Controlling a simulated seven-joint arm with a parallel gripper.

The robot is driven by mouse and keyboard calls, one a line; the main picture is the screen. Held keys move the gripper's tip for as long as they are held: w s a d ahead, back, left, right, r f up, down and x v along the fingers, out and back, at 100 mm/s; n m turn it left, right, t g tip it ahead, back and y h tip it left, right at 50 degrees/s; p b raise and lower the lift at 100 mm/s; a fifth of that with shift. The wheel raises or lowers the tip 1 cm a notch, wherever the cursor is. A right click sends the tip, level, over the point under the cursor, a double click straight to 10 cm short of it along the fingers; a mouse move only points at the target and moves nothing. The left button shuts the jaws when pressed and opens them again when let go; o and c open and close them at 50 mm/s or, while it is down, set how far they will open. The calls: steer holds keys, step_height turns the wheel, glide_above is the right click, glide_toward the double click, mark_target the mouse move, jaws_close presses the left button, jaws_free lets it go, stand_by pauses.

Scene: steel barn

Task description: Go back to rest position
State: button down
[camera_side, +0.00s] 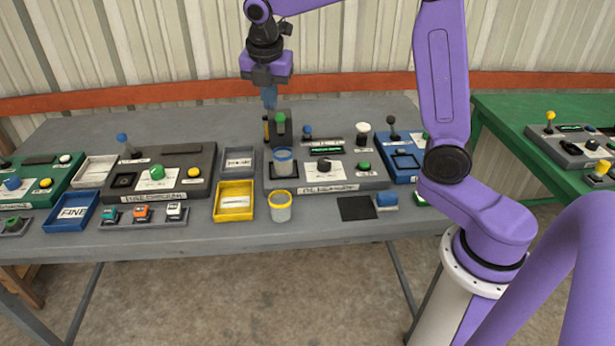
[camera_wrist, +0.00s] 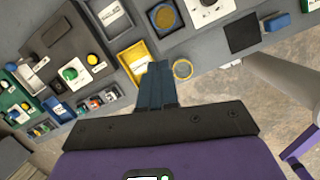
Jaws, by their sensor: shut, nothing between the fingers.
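My gripper (camera_side: 270,102) hangs from my purple arm above the back of the grey table (camera_side: 330,222) in the side view, pointing down. Its blue fingers are shut with nothing between them. They also show closed together in the wrist view (camera_wrist: 156,72). In the side view the fingertips appear just above or in front of a dark block with a green button (camera_side: 281,126). I cannot tell how far apart they are.
Button panels stand along the table. A yellow tray (camera_side: 233,213), a blue tray (camera_side: 70,224) and a yellow-rimmed cup (camera_side: 280,208) are near the front edge. A blue-rimmed cup (camera_side: 284,164) stands on the middle panel. A green table (camera_side: 510,120) is at right.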

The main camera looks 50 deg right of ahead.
steer(key=s+f+m+y, duration=0.1)
steer(key=s+f+m, duration=0.1)
steer(key=s, duration=0.9)
steer(key=s+a+f+m+g, duration=0.1)
steer(key=s+m, duration=0.4)
steer(key=s, duration=0.6)
steer(key=s+a+f+m+y, duration=0.1)
steer(key=s+f+m, duration=0.2)
steer(key=s, duration=0.8)
steer(key=shift+a+f+m+g+y, duration=0.3)
steer(key=shift+f+m+g, duration=0.1)
steer(key=shift+f, duration=0.2)
steer(key=shift+w, duration=0.1)
